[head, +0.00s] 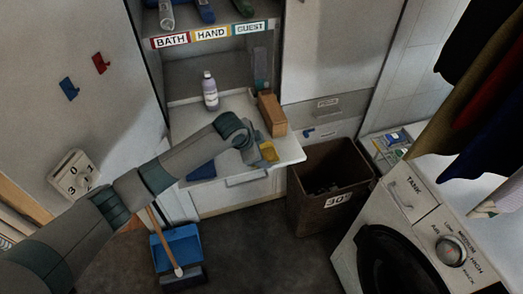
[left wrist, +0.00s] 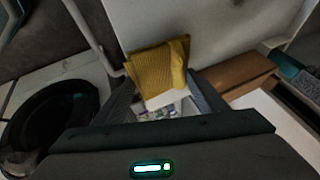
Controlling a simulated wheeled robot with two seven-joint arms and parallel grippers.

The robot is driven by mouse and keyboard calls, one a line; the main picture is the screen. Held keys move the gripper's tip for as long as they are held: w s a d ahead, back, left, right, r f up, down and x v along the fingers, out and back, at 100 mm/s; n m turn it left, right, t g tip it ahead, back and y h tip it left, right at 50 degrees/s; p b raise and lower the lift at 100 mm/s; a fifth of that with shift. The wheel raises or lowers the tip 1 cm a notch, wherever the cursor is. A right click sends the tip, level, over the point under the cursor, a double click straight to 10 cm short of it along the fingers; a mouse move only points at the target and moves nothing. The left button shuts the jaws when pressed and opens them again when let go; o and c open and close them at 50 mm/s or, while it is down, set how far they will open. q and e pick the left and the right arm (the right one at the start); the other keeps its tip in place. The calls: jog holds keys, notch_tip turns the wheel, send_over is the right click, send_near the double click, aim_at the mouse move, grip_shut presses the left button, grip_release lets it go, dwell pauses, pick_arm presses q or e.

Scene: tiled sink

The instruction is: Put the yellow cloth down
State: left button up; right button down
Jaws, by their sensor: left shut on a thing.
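The yellow cloth (head: 268,151) is at the end of my left arm, over the front right part of the white counter. In the left wrist view the cloth (left wrist: 158,66) hangs folded between the two fingers. My left gripper (head: 258,145) is shut on it. In the head view, I cannot tell whether the cloth touches the counter (head: 290,152). My right gripper is in neither view.
A wooden box (head: 271,114) stands close behind the cloth, and a lilac bottle (head: 210,92) stands farther back. A blue cloth (head: 203,171) lies at the counter's front edge. A brown bin (head: 328,190) and a washing machine (head: 415,235) are to the right.

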pick_arm(q)
jog(key=shift+s+f, duration=0.2)
jog(key=shift+f, duration=0.4)
jog(key=o, duration=0.9)
jog(key=shift+f, duration=0.1)
jog(key=shift+o, duration=0.2)
jog(key=shift+a, duration=0.1)
jog(key=shift+s+f, duration=0.1)
jog(key=shift+r, duration=0.65)
jog(key=b+v, duration=0.2)
jog(key=v, duration=1)
jog(key=shift+w+r+b, duration=0.2)
jog(key=shift+w+b, duration=0.1)
jog(key=shift+b, duration=0.05)
jog(key=shift+f, duration=0.1)
